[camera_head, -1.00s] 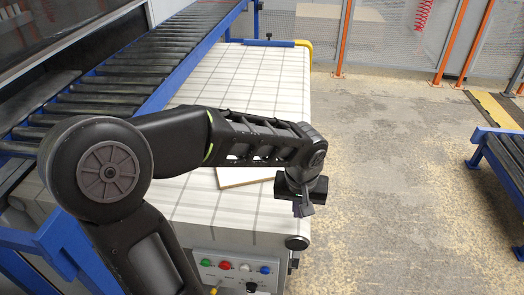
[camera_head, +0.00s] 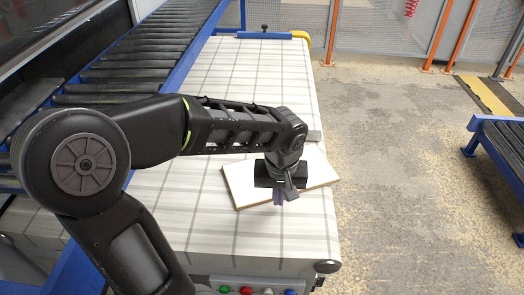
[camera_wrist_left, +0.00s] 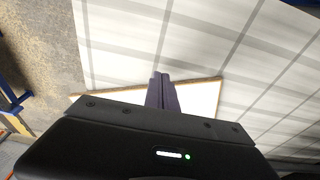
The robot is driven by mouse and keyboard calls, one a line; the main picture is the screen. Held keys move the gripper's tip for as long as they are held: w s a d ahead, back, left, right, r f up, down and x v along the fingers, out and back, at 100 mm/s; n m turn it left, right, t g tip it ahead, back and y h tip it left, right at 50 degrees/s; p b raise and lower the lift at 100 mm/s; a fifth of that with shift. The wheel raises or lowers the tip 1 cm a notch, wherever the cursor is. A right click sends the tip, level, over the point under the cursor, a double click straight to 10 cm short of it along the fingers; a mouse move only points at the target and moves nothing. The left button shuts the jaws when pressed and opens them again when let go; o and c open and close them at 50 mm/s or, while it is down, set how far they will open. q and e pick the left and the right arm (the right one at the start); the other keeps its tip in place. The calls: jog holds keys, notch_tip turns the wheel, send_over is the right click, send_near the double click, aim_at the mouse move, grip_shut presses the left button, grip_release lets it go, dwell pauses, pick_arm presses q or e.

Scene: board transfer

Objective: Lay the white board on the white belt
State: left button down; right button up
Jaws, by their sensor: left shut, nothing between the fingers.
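The white board (camera_head: 240,182) lies flat on the white belt (camera_head: 215,225), turned at an angle to the belt's grey grid lines. Its thin brown edge shows along the front. My left gripper (camera_head: 285,197) is over the board, pointing down, and hides its middle. In the left wrist view its two fingers (camera_wrist_left: 161,92) are together with nothing between them. The board (camera_wrist_left: 203,97) shows behind the fingers there, partly covered by the gripper body. Whether the fingertips touch the board I cannot tell. My right gripper is in neither current view.
A roller conveyor (camera_head: 150,50) with a blue frame runs along the belt's left side. Coloured buttons (camera_head: 246,291) sit on the belt's front panel. Another blue-framed roller conveyor (camera_head: 505,150) stands at the right. The concrete floor (camera_head: 400,190) between is clear.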

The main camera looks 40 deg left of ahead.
pick_arm(q)
jog(key=shift+a, duration=0.3)
jog(key=shift+d+r, duration=0.15)
jog(key=shift+d, duration=0.15)
jog(key=shift+w+a, duration=0.15)
jog(key=shift+a, duration=0.05)
jog(key=shift+w+a, duration=0.35)
jog(key=shift+w, duration=0.1)
jog(key=w+a+p, duration=0.1)
jog(key=w+a, duration=0.1)
jog(key=w+a+p, duration=0.1)
jog(key=w+a, duration=0.1)
jog(key=w, duration=0.1)
jog(key=w+a+p, duration=0.1)
jog(key=w+a, duration=0.1)
jog(key=w, duration=0.1)
jog(key=shift+w+a, duration=0.2)
jog(key=shift+f, duration=0.9)
jog(key=shift+s+d, duration=0.1)
jog(key=shift+s, duration=0.05)
pick_arm(e)
jog(key=shift+s+r, duration=0.25)
jog(key=shift+r, duration=1)
